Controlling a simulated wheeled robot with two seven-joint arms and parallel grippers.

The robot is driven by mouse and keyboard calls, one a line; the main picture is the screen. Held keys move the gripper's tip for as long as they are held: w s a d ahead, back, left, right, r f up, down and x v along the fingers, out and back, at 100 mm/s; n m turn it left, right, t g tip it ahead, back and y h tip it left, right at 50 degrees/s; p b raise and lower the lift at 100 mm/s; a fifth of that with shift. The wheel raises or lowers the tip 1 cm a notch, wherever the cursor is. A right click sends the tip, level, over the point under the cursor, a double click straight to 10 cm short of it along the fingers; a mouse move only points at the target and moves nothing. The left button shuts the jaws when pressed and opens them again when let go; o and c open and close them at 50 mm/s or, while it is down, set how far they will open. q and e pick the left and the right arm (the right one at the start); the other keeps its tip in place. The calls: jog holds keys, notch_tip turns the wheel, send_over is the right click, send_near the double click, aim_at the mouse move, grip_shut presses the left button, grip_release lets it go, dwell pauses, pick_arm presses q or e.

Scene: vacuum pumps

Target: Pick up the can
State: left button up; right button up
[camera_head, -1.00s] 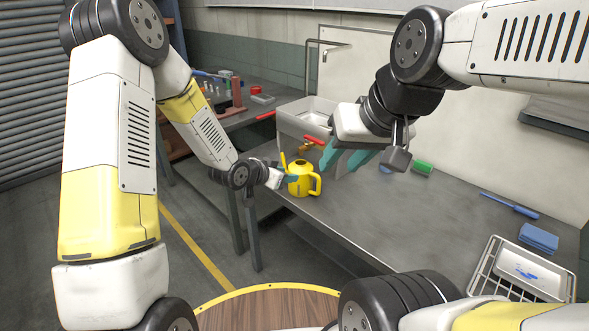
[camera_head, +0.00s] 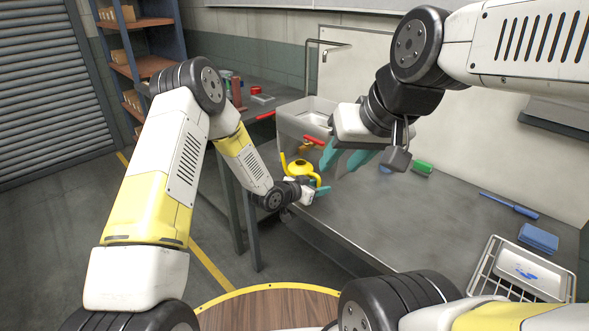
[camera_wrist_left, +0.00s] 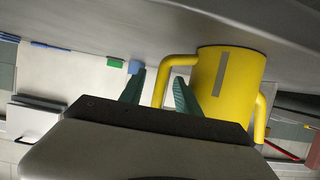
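The can is a yellow watering can (camera_head: 299,168) on the front left part of the grey workbench, partly hidden by my left gripper (camera_head: 320,191). In the left wrist view, the can (camera_wrist_left: 230,84) fills the upper right, tilted by the camera's angle. Its looped handle (camera_wrist_left: 162,78) appears between the two teal fingers of my left gripper (camera_wrist_left: 160,92). The fingers are apart, with gaps visible beside the handle; contact cannot be told. My right gripper (camera_head: 347,158) hangs above the bench behind the can, its teal fingers apart and empty.
A grey sink (camera_head: 304,117) with red-handled valves stands behind the can. A green block (camera_head: 422,168), a blue-handled tool (camera_head: 510,206), blue cloths (camera_head: 538,237) and a wire rack with a white tray (camera_head: 528,271) lie to the right. The bench middle is clear.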

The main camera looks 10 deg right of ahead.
pick_arm(q)
jog(key=shift+c, duration=0.5)
grip_shut()
jog(key=shift+w, duration=0.1)
dwell(0.9)
